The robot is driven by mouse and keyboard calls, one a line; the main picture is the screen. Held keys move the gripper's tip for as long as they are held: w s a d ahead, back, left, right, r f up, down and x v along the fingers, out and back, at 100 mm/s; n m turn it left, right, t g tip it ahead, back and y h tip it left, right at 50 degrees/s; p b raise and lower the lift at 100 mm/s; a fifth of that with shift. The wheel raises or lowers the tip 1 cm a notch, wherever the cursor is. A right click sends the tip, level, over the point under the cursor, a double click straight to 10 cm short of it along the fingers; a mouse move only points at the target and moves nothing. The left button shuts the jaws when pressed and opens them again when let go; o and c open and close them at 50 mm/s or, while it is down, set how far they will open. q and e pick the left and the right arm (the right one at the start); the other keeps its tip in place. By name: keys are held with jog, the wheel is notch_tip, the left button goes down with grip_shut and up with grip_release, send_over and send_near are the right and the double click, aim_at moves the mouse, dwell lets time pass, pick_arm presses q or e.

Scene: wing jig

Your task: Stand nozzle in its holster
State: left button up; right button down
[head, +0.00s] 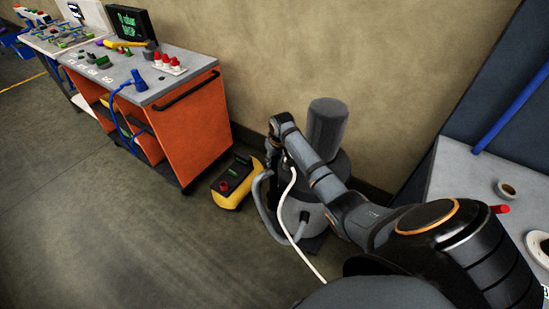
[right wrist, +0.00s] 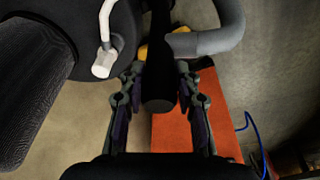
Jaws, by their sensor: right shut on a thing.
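My right gripper (right wrist: 158,78) is shut on a dark, round-ended nozzle (right wrist: 158,102), which stands between its two fingers in the right wrist view. A thick grey hose (right wrist: 215,40) curves close beside the nozzle's far part; the join is not clear. In the head view my right arm reaches over the grey vacuum (head: 293,212), and its hand is at the vacuum's left side, largely hidden by my arm. The hose (head: 262,200) loops down there to the vacuum's front. I cannot make out the holster or whether the nozzle touches it. My left gripper is not in view.
An orange cart (head: 185,125) with tools on top stands to the left. A yellow and black box (head: 232,182) lies on the floor between it and the vacuum. A white cable (head: 291,185) hangs by the vacuum. A grey bench (head: 455,175) is at right; floor at left is clear.

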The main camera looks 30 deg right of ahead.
jog(key=shift+f+b, duration=0.4)
jog(key=shift+f, duration=0.75)
jog(key=shift+f+b, duration=0.95)
jog(key=shift+f, duration=1)
jog(key=c, duration=0.9)
grip_release()
jog(key=shift+o, duration=0.2)
send_near(275, 167)
jog(key=shift+w+f, duration=0.15)
jog(key=shift+f, duration=0.1)
